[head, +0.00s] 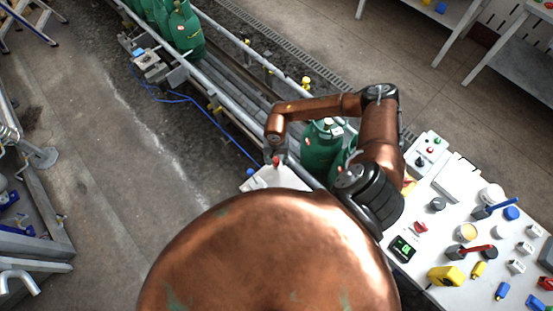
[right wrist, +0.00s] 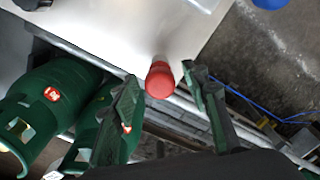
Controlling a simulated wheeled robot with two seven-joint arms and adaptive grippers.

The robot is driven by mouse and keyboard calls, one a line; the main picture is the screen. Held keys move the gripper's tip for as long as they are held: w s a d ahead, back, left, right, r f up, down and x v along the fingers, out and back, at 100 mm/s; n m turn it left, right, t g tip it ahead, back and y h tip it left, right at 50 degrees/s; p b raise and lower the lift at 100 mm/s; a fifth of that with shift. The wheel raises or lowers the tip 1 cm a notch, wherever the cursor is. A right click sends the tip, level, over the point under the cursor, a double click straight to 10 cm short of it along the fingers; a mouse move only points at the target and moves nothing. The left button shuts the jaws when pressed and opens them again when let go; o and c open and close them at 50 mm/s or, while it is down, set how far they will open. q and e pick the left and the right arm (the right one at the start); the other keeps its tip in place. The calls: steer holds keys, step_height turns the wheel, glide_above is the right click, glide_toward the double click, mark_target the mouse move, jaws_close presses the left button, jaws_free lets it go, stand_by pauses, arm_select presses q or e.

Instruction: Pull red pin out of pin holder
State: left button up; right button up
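The red pin (head: 276,161) stands at the white panel of a holder box (head: 285,178) beside the conveyor. In the right wrist view, the round red top of the pin (right wrist: 160,80) shows between two dark green fingers, near the edge of the pale panel (right wrist: 130,35). My right gripper (right wrist: 161,75) is open, with one finger on each side of the pin and visible gaps to both. In the head view, the right wrist end (head: 275,138) hangs just above the pin, and its fingers are hard to make out. My left gripper is not in view.
Green cylinders (head: 320,148) stand on the conveyor close to my right arm, and more (head: 185,32) stand farther up it. A white table (head: 480,205) with many small parts is at the right. A blue cable (head: 190,100) runs along the floor left of the conveyor.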

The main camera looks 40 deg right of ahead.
jaws_close()
stand_by(0.7)
